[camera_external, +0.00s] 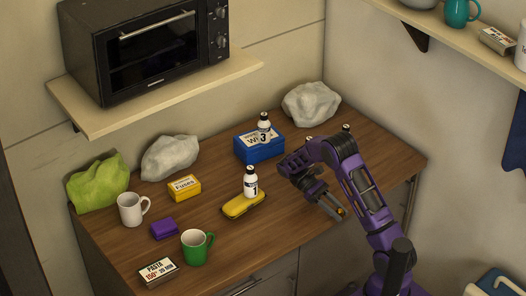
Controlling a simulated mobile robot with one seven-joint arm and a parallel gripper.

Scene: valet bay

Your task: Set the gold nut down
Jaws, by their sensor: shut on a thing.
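My gripper (336,207) is at the right part of the wooden counter, near its front edge, with its fingers pointing down and to the right. It is shut on the gold nut (341,211), a small gold-orange spot between the fingertips. The fingers hide most of the nut. I cannot tell how high the nut is above the counter, or whether it touches it.
The wooden counter (300,225) has bare room left of my gripper. A yellow case (236,209) bears bottle 1 (251,186); a blue wipes box (262,152) bears bottle 3 (264,131). A green mug (194,250), white mug (129,210) and fuses box (184,189) stand left.

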